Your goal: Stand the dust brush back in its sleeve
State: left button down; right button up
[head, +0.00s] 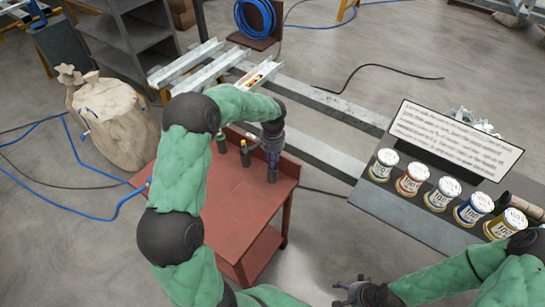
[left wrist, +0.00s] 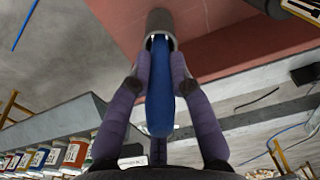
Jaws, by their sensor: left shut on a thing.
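The dust brush (left wrist: 160,95) shows as a blue handle in the left wrist view. My left gripper (left wrist: 160,75) is shut on it, with purple fingers on both sides. The brush's far end, with a little white showing, is at the mouth of the grey round sleeve (left wrist: 160,22). How deep it sits is hidden. In the head view my left gripper (head: 272,147) is above the sleeve (head: 272,171), which stands on the red table. The gripper mostly covers the brush there. My right gripper (head: 350,291) is at the bottom edge, its fingers apart and empty.
The red table (head: 240,205) has clear space in front. Two small dark bottles (head: 245,153) stand left of the sleeve. Several paint tins (head: 412,179) and a sign (head: 455,138) are on a grey bench at right. A sack (head: 112,120) and metal channels (head: 190,62) lie beyond.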

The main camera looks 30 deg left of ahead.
pick_arm(q)
jog(key=shift+f, duration=0.3)
jog(key=c, duration=1.1)
grip_release()
jog(key=shift+o, duration=0.2)
notch_tip(320, 180, up, 12)
jog(key=shift+r, duration=0.1)
